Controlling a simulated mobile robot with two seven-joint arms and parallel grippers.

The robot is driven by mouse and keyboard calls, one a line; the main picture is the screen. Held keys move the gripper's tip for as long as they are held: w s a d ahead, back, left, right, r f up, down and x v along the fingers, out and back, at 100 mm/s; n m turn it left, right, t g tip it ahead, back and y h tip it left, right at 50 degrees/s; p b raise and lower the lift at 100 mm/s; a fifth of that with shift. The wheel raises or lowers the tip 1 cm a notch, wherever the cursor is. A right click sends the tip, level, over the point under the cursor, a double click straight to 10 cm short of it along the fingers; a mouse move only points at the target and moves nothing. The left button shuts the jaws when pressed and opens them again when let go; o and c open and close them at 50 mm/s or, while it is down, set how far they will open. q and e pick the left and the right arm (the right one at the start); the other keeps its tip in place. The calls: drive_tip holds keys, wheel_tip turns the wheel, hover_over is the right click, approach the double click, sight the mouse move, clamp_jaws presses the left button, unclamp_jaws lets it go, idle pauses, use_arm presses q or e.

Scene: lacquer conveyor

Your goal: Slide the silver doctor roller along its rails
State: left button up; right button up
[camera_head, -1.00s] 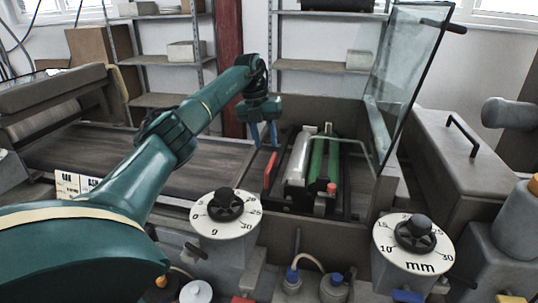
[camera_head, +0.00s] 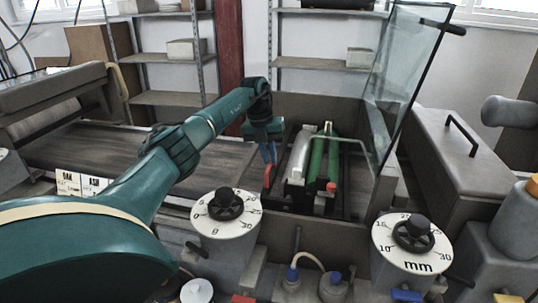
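The silver doctor roller (camera_head: 299,157) lies lengthwise in the open machine well, left of the green roller (camera_head: 317,158). A red handle plate (camera_head: 267,176) stands at its left side. My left gripper (camera_head: 270,158) points down at this plate, its blue fingers overlapping the plate's upper part in the picture. The fingers partly hide the plate, and I cannot tell whether they are closed on it. My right gripper is out of view.
A tilted glass guard (camera_head: 404,75) stands open right of the rollers. Two dials, one at the left (camera_head: 224,230) and one at the right (camera_head: 412,262), stand in front. The dark conveyor belt (camera_head: 90,150) runs to the left. A red knob (camera_head: 331,187) sits at the green roller's near end.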

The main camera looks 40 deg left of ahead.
use_arm(q)
clamp_jaws()
drive_tip(key=shift+s+a, duration=0.35)
drive_tip(key=shift+a, duration=0.3)
drive_tip(key=shift+s+a, duration=0.35)
drive_tip(key=shift+a, duration=0.35)
drive_tip(key=shift+s+a, duration=0.35)
drive_tip(key=shift+a, duration=0.3)
drive_tip(key=o, duration=0.5)
unclamp_jaws()
drive_tip(key=shift+s+a, duration=0.1)
